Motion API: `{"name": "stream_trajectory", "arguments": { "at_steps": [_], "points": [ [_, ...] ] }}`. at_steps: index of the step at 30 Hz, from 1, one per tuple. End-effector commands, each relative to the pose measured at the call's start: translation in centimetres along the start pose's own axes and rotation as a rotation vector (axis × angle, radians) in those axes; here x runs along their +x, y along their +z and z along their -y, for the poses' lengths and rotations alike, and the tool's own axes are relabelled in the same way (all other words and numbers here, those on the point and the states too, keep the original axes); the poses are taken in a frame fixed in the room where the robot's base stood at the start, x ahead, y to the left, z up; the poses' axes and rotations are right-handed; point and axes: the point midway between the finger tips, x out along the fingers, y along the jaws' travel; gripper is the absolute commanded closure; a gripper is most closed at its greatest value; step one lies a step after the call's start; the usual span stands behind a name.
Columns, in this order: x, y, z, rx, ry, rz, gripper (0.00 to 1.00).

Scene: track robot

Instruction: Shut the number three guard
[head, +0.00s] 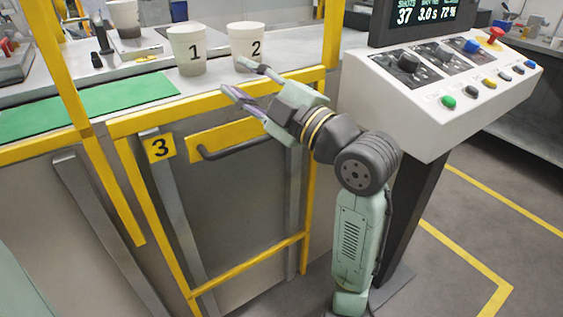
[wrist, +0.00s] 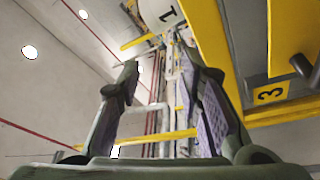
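The number three guard (head: 218,101) is a yellow-framed panel with a yellow "3" plate (head: 160,147) at its upper left and a dark bar handle (head: 235,146) on a yellow strip. It sits low in front of the bench, and the space above its top rail is open. My gripper (head: 236,78) is open and empty, above and near the top rail, in front of the cups. I cannot tell whether it touches the rail. The wrist view shows both fingers apart (wrist: 158,64), with the "3" plate (wrist: 271,92) and handle (wrist: 303,67) off to the right.
Cup 1 (head: 188,52) and cup 2 (head: 247,42) stand on the bench just behind the rail, close to my gripper. A green mat (head: 85,107) lies left. A control console (head: 440,85) with knobs and buttons stands right of my arm. Yellow posts (head: 333,35) flank the opening.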

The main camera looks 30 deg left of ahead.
Motion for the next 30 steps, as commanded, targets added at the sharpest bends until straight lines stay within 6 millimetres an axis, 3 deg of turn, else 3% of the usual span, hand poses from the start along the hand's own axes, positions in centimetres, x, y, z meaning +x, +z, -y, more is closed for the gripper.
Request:
{"name": "stream_trajectory", "arguments": {
  "at_steps": [1,4,7,11,17,30],
  "points": [
    [-2.1,2.2,1.6,-0.066,-0.073,0.024,0.67],
    [-5.9,4.5,4.0,-0.202,-0.224,0.023,0.67],
    [-9.1,5.7,5.7,-0.313,-0.335,-0.003,0.67],
    [-11.2,6.1,6.8,-0.389,-0.408,-0.035,0.67],
    [-9.7,6.1,7.7,-0.4,-0.421,-0.045,0.67],
    [-2.7,6.4,10.7,-0.397,-0.42,-0.044,0.67]
  ]
}}
